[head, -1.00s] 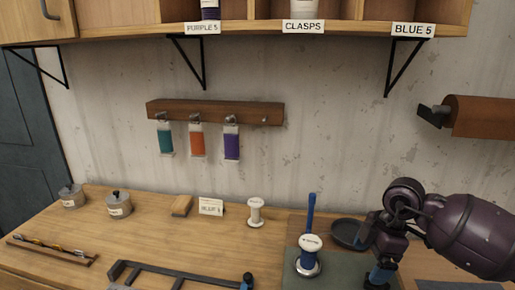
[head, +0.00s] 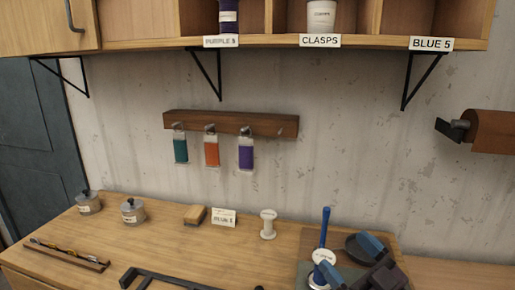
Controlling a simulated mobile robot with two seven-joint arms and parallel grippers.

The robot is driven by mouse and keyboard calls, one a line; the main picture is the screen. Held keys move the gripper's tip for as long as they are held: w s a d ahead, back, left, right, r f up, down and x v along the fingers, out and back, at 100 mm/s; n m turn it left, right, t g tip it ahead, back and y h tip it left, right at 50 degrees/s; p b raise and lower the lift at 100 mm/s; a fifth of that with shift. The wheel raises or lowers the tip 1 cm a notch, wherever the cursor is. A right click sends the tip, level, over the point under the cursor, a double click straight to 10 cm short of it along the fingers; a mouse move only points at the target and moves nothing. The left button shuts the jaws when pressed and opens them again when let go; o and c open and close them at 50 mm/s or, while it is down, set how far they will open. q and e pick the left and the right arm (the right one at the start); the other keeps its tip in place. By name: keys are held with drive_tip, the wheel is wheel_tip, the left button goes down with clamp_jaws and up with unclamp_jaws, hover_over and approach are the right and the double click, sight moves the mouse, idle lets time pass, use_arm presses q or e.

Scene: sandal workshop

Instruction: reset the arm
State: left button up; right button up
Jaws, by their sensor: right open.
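My right gripper (head: 350,259) is low at the right of the head view, seen from above with its jaws apart. Its two blue-padded fingers point away from me, over the green mat (head: 306,270). No thing shows held between the fingers. My left gripper is not in view.
A white spool (head: 268,224), a label card (head: 223,218) and two lidded pots stand left. A shelf (head: 270,42) hangs above.

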drive_tip(key=s+d+f+m+g+h, duration=0.4)
drive_tip(key=s+d+f+m+h, duration=0.2)
drive_tip(key=d+f+m+h, duration=0.8)
drive_tip(key=s+a+f+n+g, duration=0.2)
drive_tip(key=s+f+g, duration=0.25)
drive_tip(key=s, duration=0.45)
drive_tip(key=s+a+f+n+g, duration=0.1)
drive_tip(key=s+f+n+g, duration=0.1)
drive_tip(key=s+f+g, duration=0.35)
drive_tip(key=w+f+n+t+y, duration=0.1)
drive_tip(key=w+f+t, duration=0.3)
drive_tip(key=f+t, duration=0.3)
drive_tip(key=shift+w+f+t, duration=0.3)
drive_tip(key=shift+w+f, duration=0.05)
drive_tip(key=shift+f, duration=0.6)
drive_tip(key=shift+a, duration=0.1)
